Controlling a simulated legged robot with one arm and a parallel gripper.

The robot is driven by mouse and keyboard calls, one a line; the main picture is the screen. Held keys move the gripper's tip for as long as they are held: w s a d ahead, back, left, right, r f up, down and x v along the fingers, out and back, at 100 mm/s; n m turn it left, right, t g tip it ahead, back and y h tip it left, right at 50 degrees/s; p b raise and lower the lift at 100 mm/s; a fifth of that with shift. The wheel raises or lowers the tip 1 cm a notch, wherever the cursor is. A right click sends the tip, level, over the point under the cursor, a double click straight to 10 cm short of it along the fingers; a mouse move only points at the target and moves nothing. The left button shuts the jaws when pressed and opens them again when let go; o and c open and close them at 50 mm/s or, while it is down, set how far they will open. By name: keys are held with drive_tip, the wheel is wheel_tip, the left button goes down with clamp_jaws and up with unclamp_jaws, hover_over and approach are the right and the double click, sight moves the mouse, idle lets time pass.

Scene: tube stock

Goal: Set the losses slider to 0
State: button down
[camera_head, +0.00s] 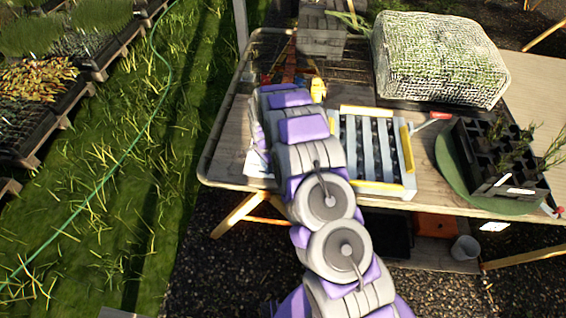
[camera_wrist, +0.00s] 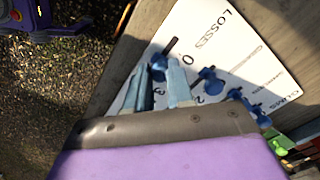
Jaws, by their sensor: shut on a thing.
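A white slider board (camera_wrist: 185,30) shows in the wrist view, with the word LOSSES and the digits 0 and 2 printed on it. A blue losses slider knob (camera_wrist: 158,66) sits by a short dark slot end beside that word. My gripper (camera_wrist: 160,78) has its two pale blue fingers on either side of this knob and is shut on it. The fingers hide the rest of the slot, so the knob's exact setting is unclear. In the head view my arm covers most of the board; only a white edge (camera_head: 258,164) shows.
Other blue knobs (camera_wrist: 210,80) stand close to the right of my fingers. In the head view, a grey slatted tray (camera_head: 372,150) with yellow edges, a black cell tray (camera_head: 497,165) on a green disc, and a mesh-covered block (camera_head: 438,58) occupy the table (camera_head: 225,150).

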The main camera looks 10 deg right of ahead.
sight(260, 172)
drive_tip(key=shift+w+a, duration=0.25)
drive_tip(key=shift+a, duration=0.35)
drive_tip(key=shift+w+a, duration=0.2)
drive_tip(key=shift+a, duration=0.4)
drive_tip(key=shift+d+r, duration=0.1)
drive_tip(key=shift+d, duration=0.05)
drive_tip(key=c, duration=1.4)
unclamp_jaws()
drive_tip(key=o, duration=0.4)
drive_tip(key=shift+a, duration=0.35)
drive_tip(key=shift+o, duration=0.2)
drive_tip(key=shift+d, duration=0.2)
drive_tip(key=shift+d+r+p, duration=0.1)
drive_tip(key=shift+r+p, duration=0.2)
drive_tip(key=shift+r, duration=0.25)
wheel_tip(260, 172, up, 16)
drive_tip(key=p, duration=0.2)
drive_tip(key=shift+a, duration=0.35)
